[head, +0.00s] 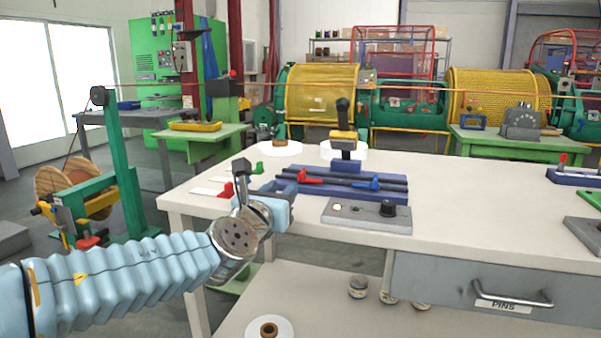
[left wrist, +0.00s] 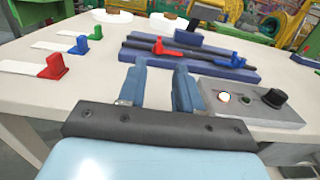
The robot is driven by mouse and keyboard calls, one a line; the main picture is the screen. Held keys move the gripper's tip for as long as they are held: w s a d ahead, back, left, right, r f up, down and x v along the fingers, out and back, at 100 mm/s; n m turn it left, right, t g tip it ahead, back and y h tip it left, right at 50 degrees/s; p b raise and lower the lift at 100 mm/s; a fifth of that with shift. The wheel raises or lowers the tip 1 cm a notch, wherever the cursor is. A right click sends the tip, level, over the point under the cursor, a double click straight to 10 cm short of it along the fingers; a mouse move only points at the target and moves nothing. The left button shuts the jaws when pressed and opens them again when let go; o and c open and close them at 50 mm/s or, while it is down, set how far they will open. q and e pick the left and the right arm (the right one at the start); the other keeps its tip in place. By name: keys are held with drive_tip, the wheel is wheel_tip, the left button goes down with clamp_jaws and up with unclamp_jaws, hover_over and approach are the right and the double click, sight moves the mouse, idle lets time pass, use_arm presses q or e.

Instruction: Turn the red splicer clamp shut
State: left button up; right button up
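The red splicer clamp (head: 312,178) is a small lever on the long dark-blue splicer block (head: 340,193), which has dark rails along its top. In the left wrist view the red clamp (left wrist: 174,50) lies just beyond my fingertips, its knob at the left and its arm pointing right. I cannot tell if it is clamped. A blue clamp (head: 374,184) sits farther right on the same block. My left gripper (head: 284,188) is at the block's left front; in the left wrist view its two fingers (left wrist: 158,68) are apart with nothing between them. My right gripper is out of view.
A grey control box (head: 366,216) with a black knob stands in front of the splicer. A black-handled tool (head: 344,135) stands behind it. Red (left wrist: 54,66), blue (left wrist: 80,45) and green (left wrist: 96,32) tabs on white strips lie at the left.

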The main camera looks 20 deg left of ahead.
sight(299, 173)
use_arm(q)
drive_tip(key=w+p, duration=0.1)
drive_tip(key=w, duration=0.4)
drive_tip(key=w+p, duration=0.1)
drive_tip(key=w, duration=0.4)
drive_tip(key=shift+w+d, duration=0.2)
drive_tip(key=shift+w, duration=0.15)
drive_tip(key=shift+w+f+p, duration=0.1)
drive_tip(key=shift+w+p, duration=0.2)
drive_tip(key=shift+w, duration=0.3)
clamp_jaws()
